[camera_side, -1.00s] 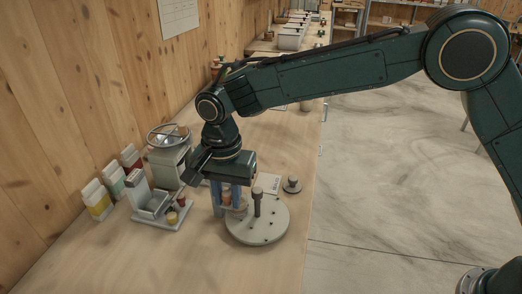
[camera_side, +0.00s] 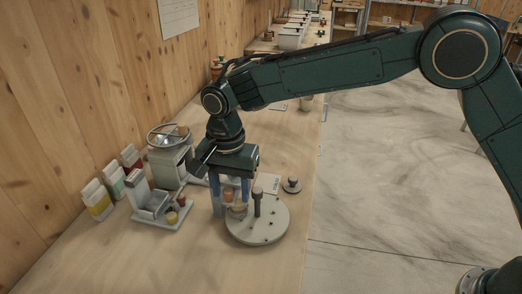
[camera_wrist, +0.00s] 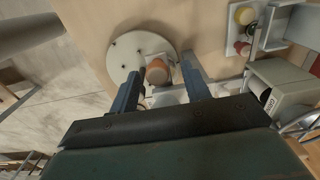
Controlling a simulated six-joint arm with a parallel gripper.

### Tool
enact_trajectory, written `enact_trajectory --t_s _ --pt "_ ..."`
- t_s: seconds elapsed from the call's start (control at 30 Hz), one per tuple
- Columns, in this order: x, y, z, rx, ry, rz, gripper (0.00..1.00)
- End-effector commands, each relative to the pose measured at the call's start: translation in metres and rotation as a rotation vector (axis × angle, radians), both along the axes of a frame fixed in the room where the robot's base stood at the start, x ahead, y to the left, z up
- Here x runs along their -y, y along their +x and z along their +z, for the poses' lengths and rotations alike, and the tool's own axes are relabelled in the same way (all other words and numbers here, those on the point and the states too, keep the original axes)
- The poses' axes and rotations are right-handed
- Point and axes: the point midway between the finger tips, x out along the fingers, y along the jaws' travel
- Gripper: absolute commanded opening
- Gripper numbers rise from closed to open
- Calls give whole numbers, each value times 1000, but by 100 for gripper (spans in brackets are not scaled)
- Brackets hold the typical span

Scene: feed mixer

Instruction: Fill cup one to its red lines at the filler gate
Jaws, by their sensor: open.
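My gripper (camera_side: 231,207) is open, its two blue fingers pointing down at the left edge of a round grey plate (camera_side: 270,232). In the wrist view my gripper (camera_wrist: 161,70) has one finger on each side of a small cup with a brown-orange top (camera_wrist: 157,72), with gaps visible. The cup stands at the plate's rim; in the side view it is partly hidden by the fingers. I cannot read a cup number or see red lines. A grey machine with a handwheel (camera_side: 168,160) stands at the left; which part is the filler gate is unclear.
A dark post (camera_side: 258,203) rises from the plate. A small grey stand (camera_side: 150,201) holds red and yellow round pieces. Several cartons (camera_side: 97,200) stand by the wooden wall. A small knobbed disc (camera_side: 291,185) and a white card lie behind the plate. The front of the table is clear.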

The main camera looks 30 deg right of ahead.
Motion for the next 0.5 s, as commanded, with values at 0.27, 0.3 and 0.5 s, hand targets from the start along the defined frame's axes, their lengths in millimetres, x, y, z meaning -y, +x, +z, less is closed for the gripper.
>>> enact_trajectory --t_s 0.27,0.3,0.5 --pt "-1 0 6 1 1 2 47" --pt "-1 0 9 1 1 2 47" --pt "-1 -1 23 -1 1 2 47"
